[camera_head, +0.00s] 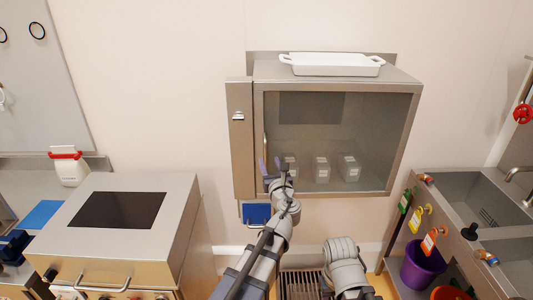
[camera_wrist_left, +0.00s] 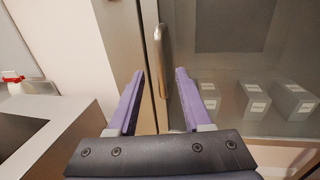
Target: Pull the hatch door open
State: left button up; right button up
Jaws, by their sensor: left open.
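The hatch door (camera_head: 375,125) is a glass panel in a metal frame on a wall cabinet, and it looks shut. Its upright metal handle (camera_wrist_left: 162,55) is at the door's left edge and also shows in the head view (camera_head: 265,148). My left gripper (camera_head: 271,167) is in front of the lower left of the door. In the left wrist view its purple fingers (camera_wrist_left: 157,85) are open, with the lower part of the handle between them in the picture. I cannot tell whether either finger touches it. My right gripper is not in view.
A white dish (camera_head: 332,65) sits on top of the cabinet. Several labelled containers (camera_head: 321,170) stand behind the glass. A metal machine (camera_head: 165,208) is at the left, and a sink unit (camera_head: 470,200) with a purple bucket (camera_head: 422,268) is at the right.

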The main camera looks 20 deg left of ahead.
aim_at(266, 153)
pick_arm(q)
jog(key=x, duration=0.7)
jog(key=shift+w+a, duration=0.1)
jog(key=shift+w, duration=0.2)
grip_shut()
dwell(1.1)
